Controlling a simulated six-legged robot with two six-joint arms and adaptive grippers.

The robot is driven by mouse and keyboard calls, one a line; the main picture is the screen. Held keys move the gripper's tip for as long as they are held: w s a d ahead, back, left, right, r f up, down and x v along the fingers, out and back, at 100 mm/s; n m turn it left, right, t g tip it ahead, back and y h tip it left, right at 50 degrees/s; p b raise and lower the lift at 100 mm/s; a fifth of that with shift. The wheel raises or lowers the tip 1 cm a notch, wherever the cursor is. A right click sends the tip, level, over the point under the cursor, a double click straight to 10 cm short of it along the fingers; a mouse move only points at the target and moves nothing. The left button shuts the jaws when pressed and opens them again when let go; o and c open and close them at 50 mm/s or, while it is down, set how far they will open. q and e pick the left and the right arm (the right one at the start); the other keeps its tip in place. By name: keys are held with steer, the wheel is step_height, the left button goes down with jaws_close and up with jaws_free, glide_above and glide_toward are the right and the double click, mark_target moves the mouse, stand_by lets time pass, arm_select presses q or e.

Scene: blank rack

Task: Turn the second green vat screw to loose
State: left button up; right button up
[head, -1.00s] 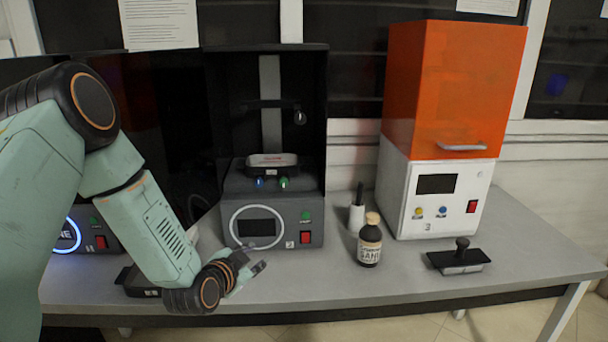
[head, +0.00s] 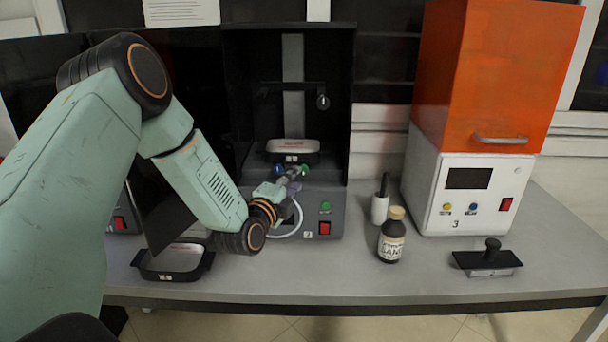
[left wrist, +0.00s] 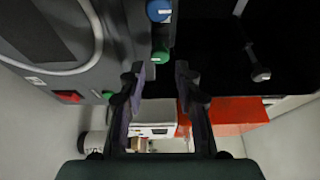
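The vat (head: 292,156) is a dark tray with a pale inside, seated on the middle machine (head: 330,205). At its front are a blue screw (head: 279,169) and a green screw (head: 305,170). My left gripper (head: 296,184) is just in front of these screws. In the left wrist view my left gripper (left wrist: 160,78) is open and empty. The green screw (left wrist: 160,54) shows just beyond the fingertips, between their lines and closer to the left finger. The blue screw (left wrist: 158,10) is farther up in that view. My right gripper is not in view.
A second vat (head: 172,262) lies on the table (head: 340,282) below my left arm. A brown bottle (head: 391,240), a white bottle with a dark top (head: 380,205), an orange-topped machine (head: 470,190) and a black-handled tool (head: 488,260) stand to the right.

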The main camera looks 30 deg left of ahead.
mark_target(303, 171)
arm_select(q)
steer(key=w, duration=0.2)
steer(key=w+a, duration=0.1)
steer(key=w, duration=0.1)
steer(key=shift+b, duration=0.35)
steer(key=shift+w+d, duration=0.1)
steer(key=shift+w, duration=0.45)
steer(key=shift+s, duration=0.1)
steer(key=shift+c, duration=0.3)
steer(key=shift+c, duration=0.7)
jaws_close()
